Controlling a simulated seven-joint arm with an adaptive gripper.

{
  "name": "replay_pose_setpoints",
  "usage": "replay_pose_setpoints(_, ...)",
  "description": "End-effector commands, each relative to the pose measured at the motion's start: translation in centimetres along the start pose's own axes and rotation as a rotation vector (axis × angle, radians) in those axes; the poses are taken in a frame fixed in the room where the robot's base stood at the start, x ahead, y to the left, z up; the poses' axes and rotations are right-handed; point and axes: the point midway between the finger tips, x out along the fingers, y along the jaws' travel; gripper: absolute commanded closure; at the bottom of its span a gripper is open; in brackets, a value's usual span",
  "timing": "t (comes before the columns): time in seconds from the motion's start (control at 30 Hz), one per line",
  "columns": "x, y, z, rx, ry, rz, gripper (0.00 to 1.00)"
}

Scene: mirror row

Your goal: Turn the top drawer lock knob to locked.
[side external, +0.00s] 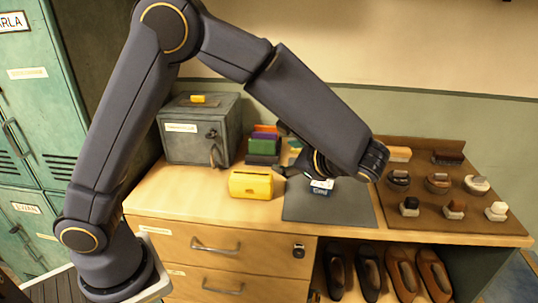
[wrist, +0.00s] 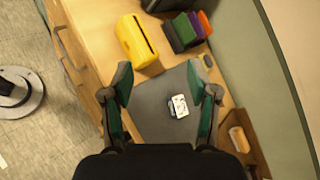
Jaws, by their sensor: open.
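The top drawer (side external: 222,246) of the wooden desk is closed, with a bar handle. Its lock knob (side external: 298,251) is a small dark fitting with a light part, at the right end of the drawer front in the side view. Its exact turn position is too small to tell. My gripper (wrist: 166,90) is open and empty above the grey mat (wrist: 150,98). In the side view it is over the desk top, above and behind the knob, clear of it, and partly hidden by my arm. I cannot make out the knob in the wrist view.
A yellow box (side external: 251,184), a grey metal safe (side external: 200,130) and coloured boxes (side external: 264,146) stand on the desk. A small card-like item (side external: 321,186) lies on the mat. Brushes and tins sit on a brown board (side external: 425,215). Shoes (side external: 400,272) fill the open shelf right of the drawers.

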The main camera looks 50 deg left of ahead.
Motion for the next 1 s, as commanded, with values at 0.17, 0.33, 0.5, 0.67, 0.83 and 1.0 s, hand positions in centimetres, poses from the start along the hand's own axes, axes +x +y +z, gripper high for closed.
replay_pose_setpoints(0.17,-2.6,4.9,-10.1,0.258,-0.090,-0.255,0.41)
replay_pose_setpoints(0.33,-3.7,13.3,-18.0,0.480,-0.149,-0.497,0.41)
replay_pose_setpoints(0.5,-2.1,22.6,-22.3,0.674,-0.188,-0.674,0.41)
replay_pose_setpoints(0.67,0.0,28.1,-22.8,0.793,-0.228,-0.756,0.41)
replay_pose_setpoints(0.83,0.3,28.8,-22.9,0.815,-0.229,-0.791,0.41)
replay_pose_setpoints(1.0,2.3,26.8,-23.1,0.814,-0.230,-0.789,0.41)
